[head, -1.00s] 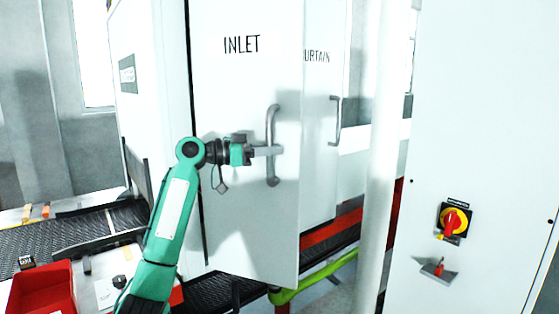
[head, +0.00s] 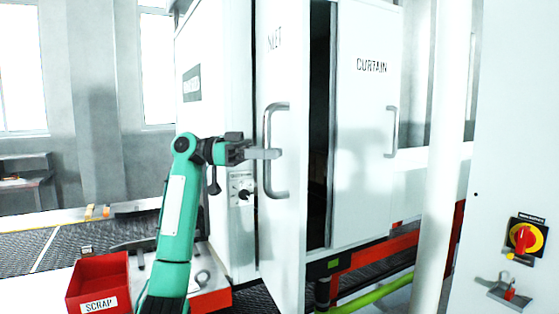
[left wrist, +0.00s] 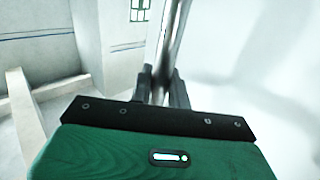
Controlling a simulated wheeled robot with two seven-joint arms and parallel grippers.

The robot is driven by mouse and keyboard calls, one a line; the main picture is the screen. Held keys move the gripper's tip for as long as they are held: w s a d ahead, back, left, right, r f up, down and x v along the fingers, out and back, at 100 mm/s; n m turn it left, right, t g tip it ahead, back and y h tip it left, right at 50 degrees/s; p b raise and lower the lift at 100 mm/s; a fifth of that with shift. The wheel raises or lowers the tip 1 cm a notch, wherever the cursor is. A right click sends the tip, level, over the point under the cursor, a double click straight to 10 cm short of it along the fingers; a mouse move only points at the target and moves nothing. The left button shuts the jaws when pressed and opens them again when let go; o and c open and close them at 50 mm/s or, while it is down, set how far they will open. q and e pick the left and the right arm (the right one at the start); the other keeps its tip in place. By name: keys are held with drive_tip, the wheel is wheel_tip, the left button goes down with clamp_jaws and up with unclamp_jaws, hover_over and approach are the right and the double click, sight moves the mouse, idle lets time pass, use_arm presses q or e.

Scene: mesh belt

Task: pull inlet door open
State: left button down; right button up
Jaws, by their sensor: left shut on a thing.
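The white inlet door (head: 288,215) stands swung open in the head view, seen at a steep angle, with a dark gap to its right. Its grey bar handle (head: 270,178) is upright on the door face. My left gripper (head: 268,154) is shut on this handle at about mid-height. In the left wrist view the metal handle (left wrist: 175,35) runs up from between the two dark fingers (left wrist: 160,88). My right gripper is out of view.
The curtain door (head: 365,150) with its own handle is closed to the right. A white post (head: 446,160) and a panel with a red-yellow switch (head: 525,236) stand further right. A red scrap bin (head: 98,283) and the mesh belt (head: 120,230) are at the left.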

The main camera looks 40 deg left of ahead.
use_arm(q)
drive_tip(key=shift+s+a, duration=0.25)
drive_tip(key=shift+s, duration=0.05)
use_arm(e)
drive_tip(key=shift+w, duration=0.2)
use_arm(q)
drive_tip(key=c, duration=1.4)
unclamp_jaws()
drive_tip(key=shift+o, duration=0.2)
